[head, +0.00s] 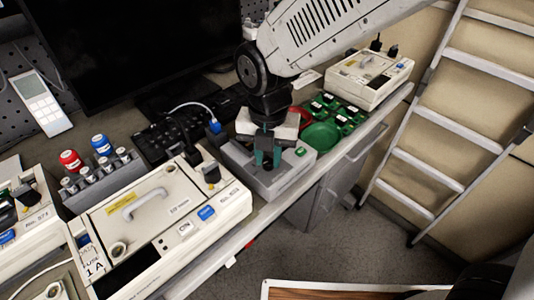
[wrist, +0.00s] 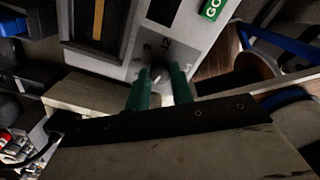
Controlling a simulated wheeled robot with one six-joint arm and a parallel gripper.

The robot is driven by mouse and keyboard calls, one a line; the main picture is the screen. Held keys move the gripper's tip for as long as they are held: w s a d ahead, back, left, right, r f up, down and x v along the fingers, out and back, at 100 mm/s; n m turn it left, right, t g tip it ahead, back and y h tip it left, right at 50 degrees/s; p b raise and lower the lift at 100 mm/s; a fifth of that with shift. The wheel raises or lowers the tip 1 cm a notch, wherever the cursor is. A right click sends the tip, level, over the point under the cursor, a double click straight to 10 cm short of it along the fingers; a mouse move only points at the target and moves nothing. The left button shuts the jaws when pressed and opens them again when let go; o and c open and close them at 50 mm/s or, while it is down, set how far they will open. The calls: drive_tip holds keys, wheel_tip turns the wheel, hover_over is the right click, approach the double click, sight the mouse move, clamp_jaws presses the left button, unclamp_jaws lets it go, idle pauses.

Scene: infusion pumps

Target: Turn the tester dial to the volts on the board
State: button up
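The tester (head: 285,181) is a grey box on the bench, near the middle of the head view. Its pale top face also shows in the wrist view (wrist: 196,28), with small dark marks, one reading like 12, around the dial area. The dial (wrist: 160,74) is dark and small, with a pale pointer, and is partly hidden by the fingers. My gripper (head: 268,160) points down over the tester. Its two teal fingers (wrist: 160,82) stand apart on either side of the dial. I cannot tell whether they touch it. I cannot make out a board with a volts value.
A large cream pump (head: 165,215) stands left of the tester, another (head: 368,78) at the back right. Green trays (head: 321,136) with small labelled parts lie behind the tester. A keyboard (head: 170,142) and dark monitor (head: 120,45) are at the back left. The bench edge runs close in front.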

drive_tip(key=m, duration=0.3)
drive_tip(key=shift+r, duration=0.1)
drive_tip(key=m, duration=0.4)
drive_tip(key=shift+w+m, duration=0.1)
drive_tip(key=shift+m, duration=0.2)
drive_tip(key=o, duration=0.8)
drive_tip(key=shift+r, duration=3.5)
